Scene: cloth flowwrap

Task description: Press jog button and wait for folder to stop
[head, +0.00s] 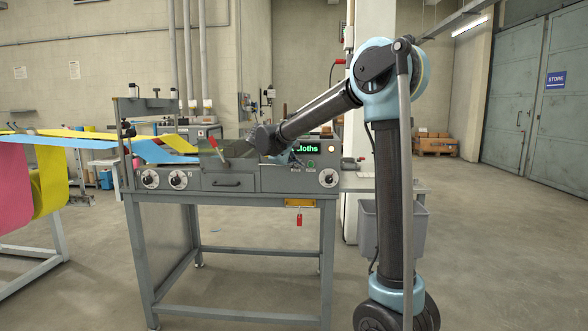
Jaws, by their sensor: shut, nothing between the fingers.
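The folder machine (190,183) is a grey bench unit on a steel frame, left of centre. My arm reaches in from the right and bends in front of the machine. My gripper (295,160) is small and partly hidden beside the panel, left of the green button, shut with nothing held. I cannot tell whether it touches a button. Blue and yellow cloth (165,148) lies at the machine's left side.
A grey bin (368,228) stands behind my arm. Pink cloth (14,185) hangs at far left. The foreground floor is clear.

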